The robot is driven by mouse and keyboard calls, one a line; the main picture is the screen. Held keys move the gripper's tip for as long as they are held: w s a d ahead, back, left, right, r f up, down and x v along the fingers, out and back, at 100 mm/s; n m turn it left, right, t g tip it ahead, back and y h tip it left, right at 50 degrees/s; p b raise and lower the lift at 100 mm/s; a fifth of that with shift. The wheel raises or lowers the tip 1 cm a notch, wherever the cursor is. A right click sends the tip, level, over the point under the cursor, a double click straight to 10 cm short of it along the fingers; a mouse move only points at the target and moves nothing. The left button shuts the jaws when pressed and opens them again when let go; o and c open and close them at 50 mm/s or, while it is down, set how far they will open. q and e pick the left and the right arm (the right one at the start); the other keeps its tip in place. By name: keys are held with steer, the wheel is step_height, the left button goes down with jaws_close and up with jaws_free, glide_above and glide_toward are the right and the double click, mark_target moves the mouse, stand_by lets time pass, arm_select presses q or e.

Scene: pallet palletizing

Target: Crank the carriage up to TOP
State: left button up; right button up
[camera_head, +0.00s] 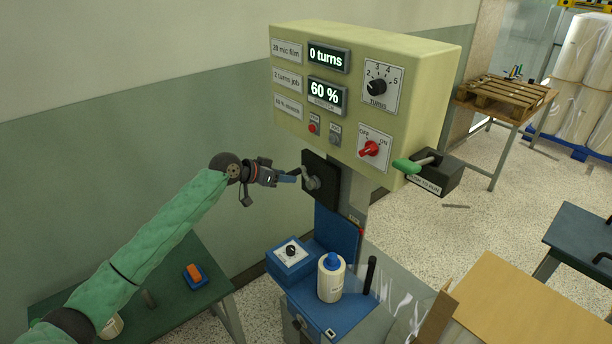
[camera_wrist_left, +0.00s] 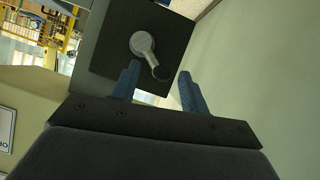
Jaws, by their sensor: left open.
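The crank (camera_head: 313,183) is a grey hub and arm on a black plate (camera_head: 320,170) on the machine's mast, below the cream control box. The wrist view shows the crank (camera_wrist_left: 143,42) with its arm slanting down to a dark round knob (camera_wrist_left: 162,74). My left gripper (camera_head: 293,178) is open beside the crank. Its blue fingers (camera_wrist_left: 160,69) stand on either side of the knob end; contact cannot be told. No TOP mark is legible. My right gripper is not in view.
The control box (camera_head: 430,75) overhangs the crank; its displays read 0 turns and 60 %. A green-handled lever (camera_head: 413,166) juts out at its right. A green table (camera_head: 160,300) is below my left arm. A cardboard box (camera_head: 520,305) stands at front right.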

arm_select(q)
steer(key=s+a, duration=0.2)
steer(key=a, duration=0.1)
steer(key=shift+s+a, duration=0.25)
steer(key=shift+a, duration=0.05)
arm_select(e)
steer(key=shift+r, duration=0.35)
